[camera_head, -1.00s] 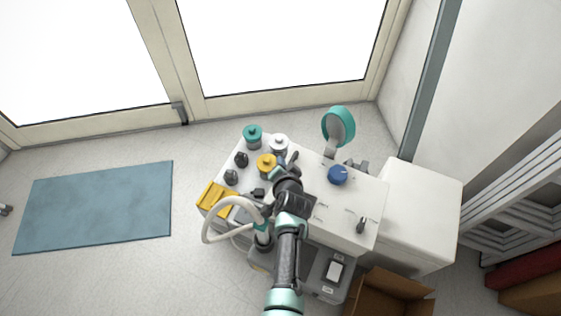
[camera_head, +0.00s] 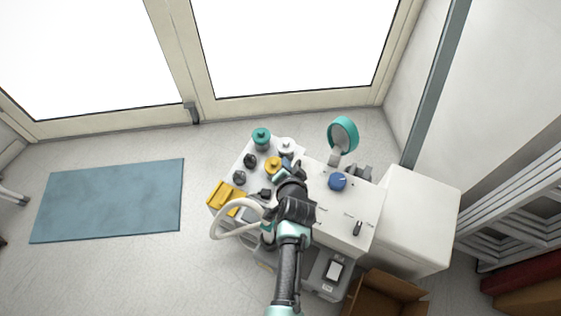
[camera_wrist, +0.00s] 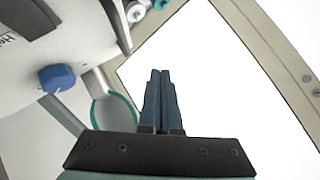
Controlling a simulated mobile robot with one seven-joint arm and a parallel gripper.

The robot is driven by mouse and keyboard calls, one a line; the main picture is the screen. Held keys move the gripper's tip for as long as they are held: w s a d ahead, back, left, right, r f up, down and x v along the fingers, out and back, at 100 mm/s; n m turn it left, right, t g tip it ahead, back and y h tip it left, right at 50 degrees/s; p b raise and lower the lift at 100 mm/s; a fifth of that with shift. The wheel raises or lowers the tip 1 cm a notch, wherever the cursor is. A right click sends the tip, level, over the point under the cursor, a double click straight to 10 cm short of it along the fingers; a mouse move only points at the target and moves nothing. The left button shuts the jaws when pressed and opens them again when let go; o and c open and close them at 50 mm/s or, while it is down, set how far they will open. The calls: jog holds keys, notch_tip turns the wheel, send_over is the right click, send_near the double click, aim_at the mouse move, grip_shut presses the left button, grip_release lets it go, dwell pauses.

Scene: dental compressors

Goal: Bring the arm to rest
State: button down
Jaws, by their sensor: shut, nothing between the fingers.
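My gripper (camera_wrist: 160,100) shows in the wrist view with its two dark blue fingers together and nothing between them. Behind the fingers in that view is the bright glass of a door. In the head view my arm reaches up over the white compressor unit (camera_head: 318,215), and my gripper (camera_head: 290,165) is near the yellow-topped knob (camera_head: 273,165). The arm hides part of the unit's top. The blue knob (camera_head: 338,181) is to the right of my gripper; it also shows in the wrist view (camera_wrist: 57,78).
A round teal-rimmed gauge (camera_head: 343,135) stands at the unit's back. A white cabinet (camera_head: 420,215) is on the right, with an open cardboard box (camera_head: 385,295) in front. A pale hose (camera_head: 222,228) loops at the left. Floor around the blue mat (camera_head: 110,200) is clear.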

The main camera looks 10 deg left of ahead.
jog(key=s+r+p, duration=0.1)
jog(key=s+r, duration=0.1)
jog(key=s+a+r, duration=0.1)
jog(key=s+r, duration=0.1)
jog(key=shift+p, duration=0.35)
